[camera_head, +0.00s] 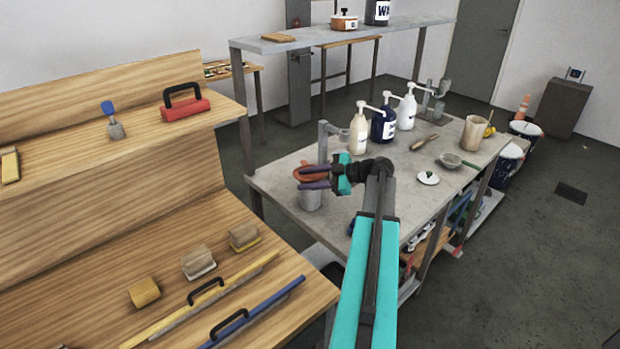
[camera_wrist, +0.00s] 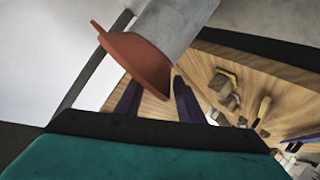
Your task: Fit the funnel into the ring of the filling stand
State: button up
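Three pump bottles (camera_head: 383,122) stand behind, to the right. A beige pot (camera_head: 474,133), a grey bowl (camera_head: 451,160) and a white lid (camera_head: 428,178) are on the table's right. A wooden bench (camera_head: 150,225) with tools is at left. A shelf (camera_head: 345,33) spans the back.

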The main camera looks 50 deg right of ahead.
dwell(0.5)
grip_shut()
jog(key=shift+r, duration=0.1)
notch_tip(320, 180, up, 10)
jog(key=b, duration=0.3)
dwell(0.7)
dwell(0.5)
